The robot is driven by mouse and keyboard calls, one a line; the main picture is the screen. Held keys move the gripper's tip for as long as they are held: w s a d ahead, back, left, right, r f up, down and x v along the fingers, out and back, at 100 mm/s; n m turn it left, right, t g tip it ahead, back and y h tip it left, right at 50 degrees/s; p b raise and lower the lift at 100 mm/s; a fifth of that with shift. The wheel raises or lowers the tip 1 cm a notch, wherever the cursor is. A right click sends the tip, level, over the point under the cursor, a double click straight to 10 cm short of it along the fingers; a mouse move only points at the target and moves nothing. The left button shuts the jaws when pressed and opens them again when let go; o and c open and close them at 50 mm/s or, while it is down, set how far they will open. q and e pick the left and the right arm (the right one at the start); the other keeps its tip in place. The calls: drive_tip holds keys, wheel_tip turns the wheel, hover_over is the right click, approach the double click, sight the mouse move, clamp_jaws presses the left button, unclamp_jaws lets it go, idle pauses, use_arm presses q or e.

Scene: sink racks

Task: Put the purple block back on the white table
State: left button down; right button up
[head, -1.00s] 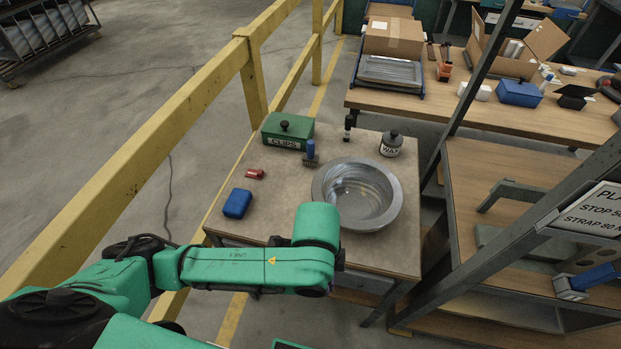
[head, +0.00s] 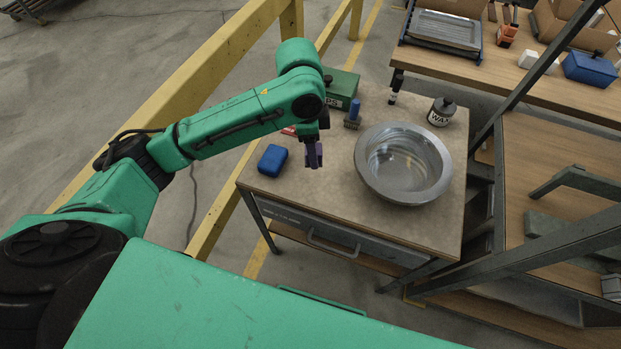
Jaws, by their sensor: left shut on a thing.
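My left gripper (head: 313,163) hangs over the small beige-topped table, to the left of the metal bowl. It is shut on the purple block (head: 314,154), a small dark purple piece that shows at the fingertips. The fingers partly cover the block. Whether the block touches the tabletop is hard to tell. No clearly white table shows; the nearest table (head: 300,195) has a pale beige top. My right gripper is not in view.
The metal bowl (head: 403,163) stands right of the gripper. A blue box (head: 272,160) lies to the left. A green box (head: 342,88), a blue-handled brush (head: 353,113) and a wax jar (head: 441,112) stand behind. The front tabletop is clear. A yellow rail (head: 185,110) runs along the left.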

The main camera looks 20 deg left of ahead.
sight(314, 186)
use_arm(q)
wheel_tip(314, 186, down, 13)
drive_tip(key=shift+a+r, duration=0.1)
drive_tip(key=shift+a, duration=0.05)
drive_tip(key=shift+c, duration=1.7)
unclamp_jaws()
drive_tip(key=r, duration=0.4)
drive_tip(key=a+r, duration=0.1)
drive_tip(key=r, duration=0.7)
drive_tip(key=shift+a, duration=0.15)
